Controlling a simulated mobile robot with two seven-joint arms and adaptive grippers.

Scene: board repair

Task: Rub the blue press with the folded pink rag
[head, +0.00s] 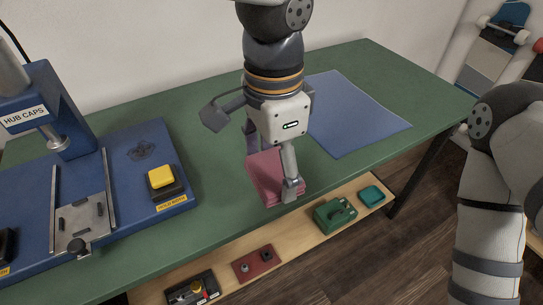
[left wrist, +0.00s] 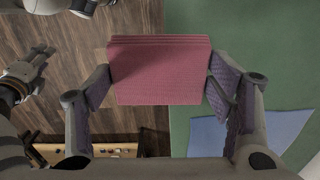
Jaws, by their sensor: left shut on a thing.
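The folded pink rag (head: 264,178) is in my left gripper (head: 270,174), over the front edge of the green table. In the left wrist view the rag (left wrist: 160,72) spans between the two fingers of my left gripper (left wrist: 160,85), with its folded layers at the top. The blue press (head: 125,152) stands on the table at the left, apart from the rag. It has a "HUB CAPS" label, a metal slide plate and a yellow button (head: 160,176). Its left part is cut off by the frame.
A blue mat (head: 365,125) lies on the green table (head: 225,215) at the right. A wooden shelf (head: 225,258) below the front edge holds a green case (head: 334,213), a teal box (head: 371,195), a red tray (head: 253,264) and a black tray (head: 192,288). Skateboards (head: 500,40) lean at the far right.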

